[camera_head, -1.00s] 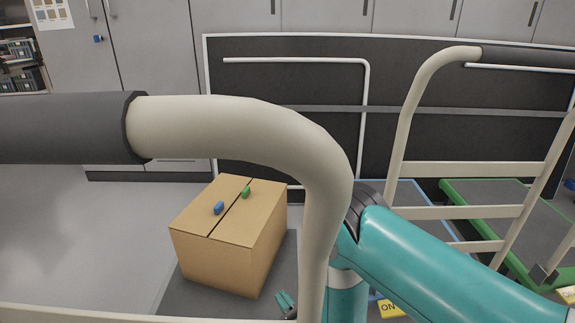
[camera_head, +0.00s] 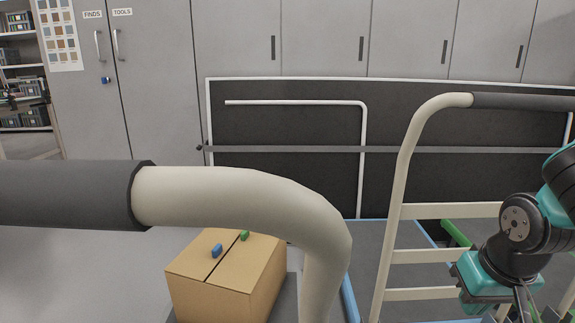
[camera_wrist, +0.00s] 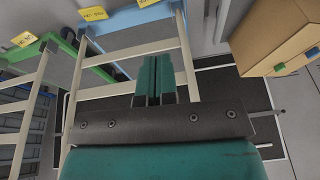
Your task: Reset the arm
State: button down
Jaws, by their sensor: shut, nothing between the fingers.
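My gripper (camera_wrist: 154,62) shows in the wrist view with its two teal fingers together and nothing between them. In the head view my folded arm is at the right edge, with its black wrist joint and teal housing beside the cream frame on the right. The fingertips are not clear there. In the wrist view the fingers lie in front of a cream ladder-like frame (camera_wrist: 120,52), apart from the box.
A cardboard box (camera_head: 225,285) with a blue piece (camera_head: 216,250) and a green piece (camera_head: 245,236) on top stands behind a cream rail (camera_head: 240,195). A cream cart frame (camera_head: 405,165) stands at right. Grey cabinets (camera_head: 320,35) line the back.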

jog(key=s+a+r+n+g+y+p, duration=0.2)
jog(key=s+a+r+n+g+y, duration=0.15)
jog(key=s+a+r+n, duration=0.75)
notch_tip(320, 180, up, 37)
jog(key=s+a+m+p, duration=0.1)
jog(key=a+m+p, duration=0.1)
jog(key=p, duration=3.5)
jog(key=shift+a+m, duration=0.4)
jog(key=shift+m, duration=0.3)
jog(key=shift+t+y, duration=0.25)
